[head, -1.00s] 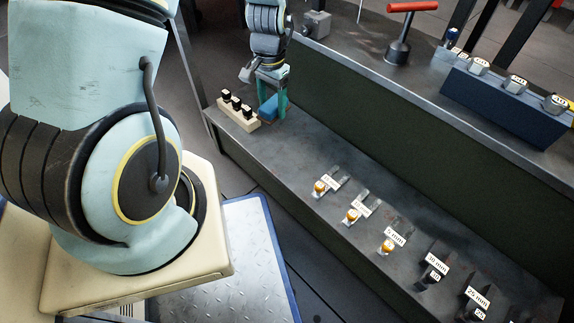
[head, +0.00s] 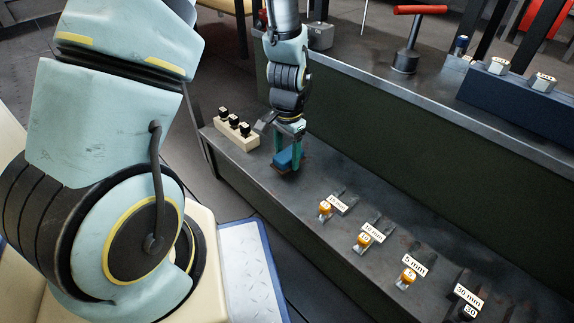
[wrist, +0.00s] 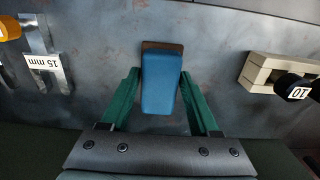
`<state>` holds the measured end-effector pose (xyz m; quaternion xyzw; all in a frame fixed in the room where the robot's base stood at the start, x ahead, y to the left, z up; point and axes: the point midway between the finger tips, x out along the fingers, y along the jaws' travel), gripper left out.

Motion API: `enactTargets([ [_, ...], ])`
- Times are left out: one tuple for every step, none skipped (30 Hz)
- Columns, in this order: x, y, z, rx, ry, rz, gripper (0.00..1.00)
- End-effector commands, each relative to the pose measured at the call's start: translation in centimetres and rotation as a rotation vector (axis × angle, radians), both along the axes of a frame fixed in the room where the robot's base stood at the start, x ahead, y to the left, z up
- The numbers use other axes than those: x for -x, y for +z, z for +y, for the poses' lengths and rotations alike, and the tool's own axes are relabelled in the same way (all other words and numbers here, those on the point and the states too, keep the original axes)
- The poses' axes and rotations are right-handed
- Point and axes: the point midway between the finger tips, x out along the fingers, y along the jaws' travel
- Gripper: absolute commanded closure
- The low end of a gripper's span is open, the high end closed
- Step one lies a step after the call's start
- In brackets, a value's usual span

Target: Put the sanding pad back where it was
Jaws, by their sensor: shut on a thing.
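The blue sanding pad (head: 289,156) with a brown base is between the green fingers of my gripper (head: 289,150), over the left part of the grey bench shelf (head: 330,185). In the wrist view the pad (wrist: 160,85) sits between the two fingertips of my gripper (wrist: 160,88), its brown edge showing at the far end. My gripper is shut on the pad. The pad is at or close above the shelf surface; I cannot tell whether it touches.
A cream block with several black knobs (head: 234,131) stands left of the pad. To the right, labelled holders start with the 15 mm one (head: 338,205), with orange-topped pieces. The raised back ledge (head: 390,82) runs behind. Bare shelf lies between pad and 15 mm holder.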

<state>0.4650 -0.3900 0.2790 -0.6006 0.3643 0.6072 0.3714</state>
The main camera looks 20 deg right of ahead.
Motion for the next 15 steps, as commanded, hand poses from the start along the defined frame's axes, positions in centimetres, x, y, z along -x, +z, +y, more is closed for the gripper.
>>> enactTargets([
  [0.0, -1.3, 0.0, -0.001, 0.0, 0.0, 0.83],
  [0.0, -1.7, 0.0, -0.001, 0.0, 0.0, 0.83],
  [0.0, -2.2, 0.0, 0.0, 0.0, 0.001, 0.83],
  [0.0, -2.4, 0.0, -0.001, 0.0, 0.0, 0.83],
  [0.0, -2.5, 0.0, -0.001, 0.0, 0.0, 0.83],
  [0.0, -2.4, 0.0, 0.0, 0.0, 0.0, 0.83],
  [0.0, -2.4, 0.0, 0.0, 0.0, 0.0, 0.83],
  [0.0, -2.3, 0.0, 0.0, 0.0, 0.0, 0.83],
  [0.0, -2.3, 0.0, 0.0, 0.0, 0.0, 0.83],
  [0.0, -2.3, 0.0, 0.0, 0.0, 0.0, 0.83],
  [0.0, -2.3, 0.0, 0.0, 0.0, 0.0, 0.83],
  [0.0, -2.3, 0.0, 0.0, 0.0, 0.0, 0.83],
  [0.0, -2.3, 0.0, 0.0, 0.0, 0.0, 0.83],
  [0.0, -2.4, 0.0, 0.0, 0.0, 0.0, 0.83],
  [0.0, -2.6, 0.0, 0.0, 0.0, 0.0, 0.83],
])
